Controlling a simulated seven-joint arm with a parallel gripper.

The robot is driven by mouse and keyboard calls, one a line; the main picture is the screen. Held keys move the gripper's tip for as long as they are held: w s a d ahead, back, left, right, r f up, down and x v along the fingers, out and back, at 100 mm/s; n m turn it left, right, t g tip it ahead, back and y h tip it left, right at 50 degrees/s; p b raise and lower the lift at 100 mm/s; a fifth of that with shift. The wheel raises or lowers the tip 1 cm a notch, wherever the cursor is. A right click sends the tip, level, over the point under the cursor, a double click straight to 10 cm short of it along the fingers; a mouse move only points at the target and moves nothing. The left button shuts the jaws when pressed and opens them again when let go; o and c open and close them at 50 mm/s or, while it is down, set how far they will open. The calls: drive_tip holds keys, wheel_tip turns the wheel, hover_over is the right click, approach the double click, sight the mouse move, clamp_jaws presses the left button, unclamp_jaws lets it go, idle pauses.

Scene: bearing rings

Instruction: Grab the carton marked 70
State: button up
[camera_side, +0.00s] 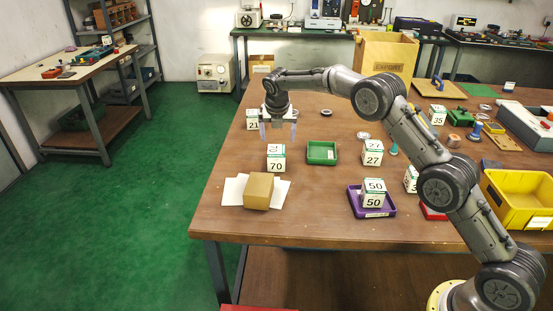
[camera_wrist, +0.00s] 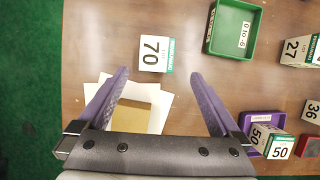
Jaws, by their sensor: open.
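The carton marked 70 (camera_side: 276,158) is a small white box with a green band, standing on the brown table. It also shows in the wrist view (camera_wrist: 156,54), ahead of my fingertips and between their lines. My gripper (camera_side: 279,132) points down above the table, higher than the carton and apart from it. In the wrist view my gripper (camera_wrist: 168,80) has its two purple fingers spread wide, with nothing between them.
A brown box (camera_side: 259,191) lies on white sheets in front of the carton. A green tray (camera_side: 321,153) is to its right. Cartons marked 27 (camera_side: 373,158), 21 (camera_side: 252,125) and 50 (camera_side: 373,200) stand nearby, the last in a purple tray (camera_side: 356,207).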

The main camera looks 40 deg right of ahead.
sight(276, 150)
drive_tip(key=x, duration=1)
drive_tip(key=shift+w+a+f, duration=0.1)
drive_tip(key=shift+w+f, duration=0.1)
drive_tip(key=shift+f, duration=0.2)
clamp_jaws()
drive_tip(key=shift+w+r, duration=0.1)
drive_tip(key=shift+r, duration=0.1)
